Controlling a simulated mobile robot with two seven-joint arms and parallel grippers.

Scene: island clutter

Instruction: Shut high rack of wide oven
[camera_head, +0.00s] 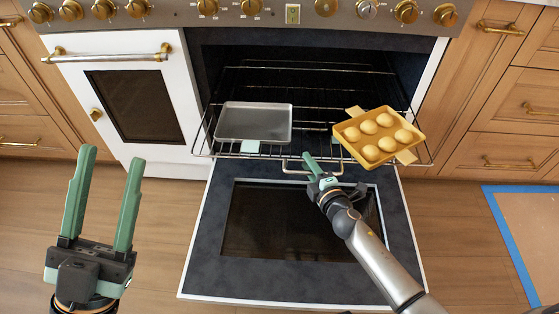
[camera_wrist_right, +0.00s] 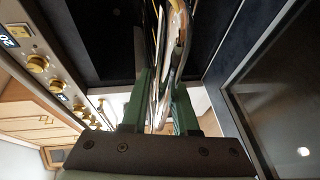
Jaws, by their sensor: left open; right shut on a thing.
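The wide oven's door (camera_head: 300,275) is folded down open, with a dark window in it. A wire rack (camera_head: 305,150) sticks out of the oven cavity over the door, with its handle bar at the front. A grey baking tray (camera_head: 254,123) stands on its left part and a yellow tray of rolls (camera_head: 378,137) on its right. My right gripper (camera_head: 313,168) is at the rack's front bar, shut on it; the right wrist view shows metal bars between the fingers (camera_wrist_right: 160,100). My left gripper (camera_head: 105,165) is open and empty, left of the door.
Another rack (camera_head: 300,70) shows deeper in the cavity. A narrow oven with a shut white door (camera_head: 125,100) is at left. Knobs (camera_head: 207,8) line the panel above. Wooden drawers (camera_head: 505,110) stand at right. A blue-edged mat (camera_head: 510,240) lies on the floor at right.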

